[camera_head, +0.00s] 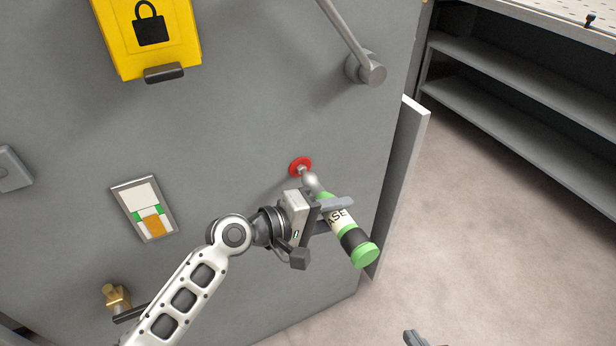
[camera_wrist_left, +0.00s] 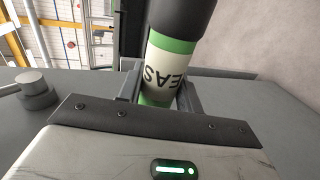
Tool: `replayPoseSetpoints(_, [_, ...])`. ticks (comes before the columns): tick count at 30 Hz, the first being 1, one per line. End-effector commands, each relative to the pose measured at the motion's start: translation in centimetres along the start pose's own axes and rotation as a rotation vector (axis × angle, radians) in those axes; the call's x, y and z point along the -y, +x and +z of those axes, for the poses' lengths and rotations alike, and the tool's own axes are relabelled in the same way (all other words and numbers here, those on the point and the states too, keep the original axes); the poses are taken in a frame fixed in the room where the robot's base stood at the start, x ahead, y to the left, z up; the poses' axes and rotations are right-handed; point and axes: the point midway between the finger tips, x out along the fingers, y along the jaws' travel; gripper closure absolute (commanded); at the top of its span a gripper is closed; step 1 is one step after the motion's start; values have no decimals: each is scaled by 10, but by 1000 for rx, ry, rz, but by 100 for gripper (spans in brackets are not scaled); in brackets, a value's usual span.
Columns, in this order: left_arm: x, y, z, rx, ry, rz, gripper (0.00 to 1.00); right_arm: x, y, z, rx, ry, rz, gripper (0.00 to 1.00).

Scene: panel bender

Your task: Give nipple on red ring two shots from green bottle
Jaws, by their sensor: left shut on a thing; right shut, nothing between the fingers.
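The red ring (camera_head: 300,167) is on the grey machine panel in the head view, with a small metal nipple at its centre. The green bottle (camera_head: 364,254) has a white label, a black band and a grey metal tip. My left gripper (camera_head: 332,210) is shut around the bottle's body. The bottle is tilted, its tip up and left at the red ring's nipple; I cannot tell whether they touch. The left wrist view shows the bottle (camera_wrist_left: 172,70) between the fingers, its tip hidden. A small part of my right gripper (camera_head: 414,338) shows at the bottom edge.
The grey panel (camera_head: 230,120) carries a yellow lock box (camera_head: 150,35), a label plate (camera_head: 145,209), a brass fitting (camera_head: 116,296) and a metal lever (camera_head: 366,68). Grey shelves (camera_head: 520,85) stand at right. The floor (camera_head: 490,240) between is clear.

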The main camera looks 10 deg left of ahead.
Motion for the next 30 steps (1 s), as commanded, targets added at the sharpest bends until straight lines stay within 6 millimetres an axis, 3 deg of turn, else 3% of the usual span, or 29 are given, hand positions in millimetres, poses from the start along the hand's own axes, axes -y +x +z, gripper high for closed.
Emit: replayPoseSetpoints(30, [-2, 0, -8, -2, 0, 3, 92, 0, 1, 1, 0, -1, -1, 100])
